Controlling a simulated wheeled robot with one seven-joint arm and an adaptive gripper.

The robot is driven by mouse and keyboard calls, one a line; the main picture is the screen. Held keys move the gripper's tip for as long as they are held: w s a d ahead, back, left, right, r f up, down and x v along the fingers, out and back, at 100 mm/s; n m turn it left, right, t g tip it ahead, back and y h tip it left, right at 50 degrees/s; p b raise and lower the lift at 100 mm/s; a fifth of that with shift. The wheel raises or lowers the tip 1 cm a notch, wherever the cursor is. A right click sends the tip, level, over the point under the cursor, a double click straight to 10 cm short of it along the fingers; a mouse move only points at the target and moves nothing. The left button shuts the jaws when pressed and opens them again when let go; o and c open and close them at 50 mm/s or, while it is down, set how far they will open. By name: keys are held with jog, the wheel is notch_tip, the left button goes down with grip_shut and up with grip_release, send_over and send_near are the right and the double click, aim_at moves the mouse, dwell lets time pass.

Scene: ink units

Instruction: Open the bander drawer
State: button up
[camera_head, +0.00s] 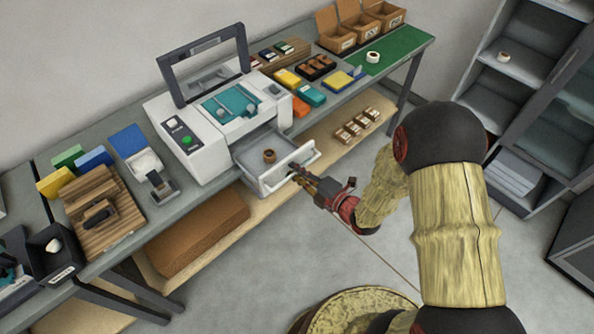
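The bander is a white machine (195,135) with a raised dark frame, a teal top plate and a green button, standing on the long bench. Its drawer (265,160) stands pulled out from the front toward my arm, and a small brown ring (269,156) lies inside it. The drawer front (283,174) carries a white handle. My gripper (300,172) is at the drawer front, its fingertips at or very near the handle. The fingers are small here, and I cannot tell whether they are closed on the handle.
Orange and teal boxes (311,96) lie on the bench right of the machine. A wooden block (103,208) and a dispenser stand to its left. A lower shelf holds a brown box (200,235). A grey cabinet (520,80) stands at the right. Floor below the gripper is clear.

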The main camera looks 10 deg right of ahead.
jog(key=v, duration=1.2)
dwell(0.6)
